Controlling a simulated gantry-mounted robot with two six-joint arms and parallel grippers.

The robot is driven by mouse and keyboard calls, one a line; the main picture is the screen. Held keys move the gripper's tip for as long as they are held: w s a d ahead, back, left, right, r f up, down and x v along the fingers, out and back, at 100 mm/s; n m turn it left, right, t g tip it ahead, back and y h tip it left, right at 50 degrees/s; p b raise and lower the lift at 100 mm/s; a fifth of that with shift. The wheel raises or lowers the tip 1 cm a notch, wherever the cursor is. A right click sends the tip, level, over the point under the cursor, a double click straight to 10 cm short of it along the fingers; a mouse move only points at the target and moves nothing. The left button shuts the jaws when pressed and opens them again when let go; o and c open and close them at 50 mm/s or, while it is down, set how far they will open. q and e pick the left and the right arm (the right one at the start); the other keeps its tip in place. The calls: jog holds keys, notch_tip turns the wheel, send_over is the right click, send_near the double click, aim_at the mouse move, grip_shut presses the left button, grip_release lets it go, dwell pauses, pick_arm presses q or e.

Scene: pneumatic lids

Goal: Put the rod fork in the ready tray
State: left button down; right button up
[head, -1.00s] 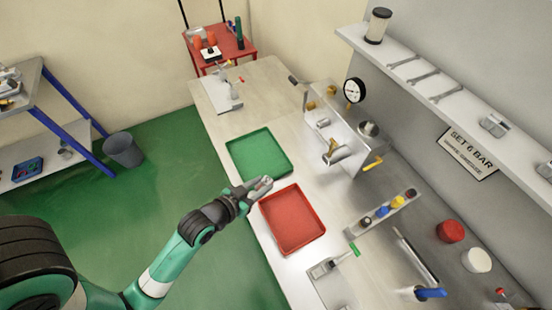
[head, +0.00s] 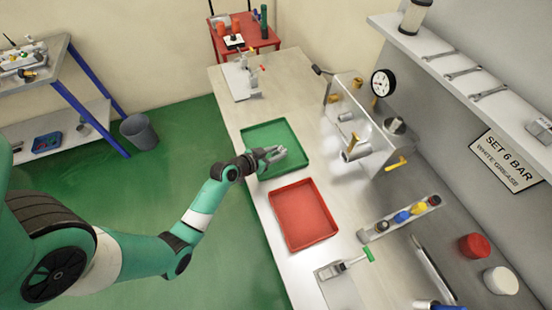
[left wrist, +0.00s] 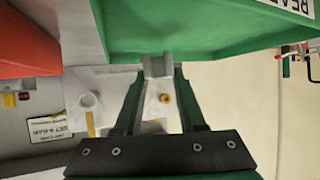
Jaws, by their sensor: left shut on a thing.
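The ready tray is the green tray (head: 262,132) on the bench, and part of its "READY" label (left wrist: 290,5) shows in the left wrist view. My left gripper (head: 264,157) is over the near part of this tray in the head view. It is shut on the rod fork (left wrist: 158,66), a small grey metal piece between the fingertips (left wrist: 158,80). The fork also shows in the head view (head: 274,153) as a grey tip. In the left wrist view it overlaps the tray's wall. Its height above the tray floor is hard to tell. My right gripper is not in view.
A red tray (head: 303,214) lies just nearer than the green one. A metal fixture with a gauge (head: 383,83) stands to the right. A small clamp (head: 345,264) and a rack of coloured caps (head: 402,217) are nearer. The far bench surface (head: 290,85) is mostly clear.

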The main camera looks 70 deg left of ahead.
pick_arm(q)
jog(key=shift+f, duration=1.35)
jog(key=shift+f+b, duration=0.2)
jog(key=shift+b, duration=0.25)
jog(key=c, duration=0.5)
grip_release()
jog(key=shift+r, duration=0.1)
jog(key=shift+s+r+p, duration=0.1)
jog(key=shift+r+p, duration=0.15)
jog(key=shift+p, duration=0.1)
jog(key=p+v, duration=0.2)
jog(key=v, duration=0.9)
jog(key=shift+s, duration=0.4)
jog(key=shift+d, duration=0.15)
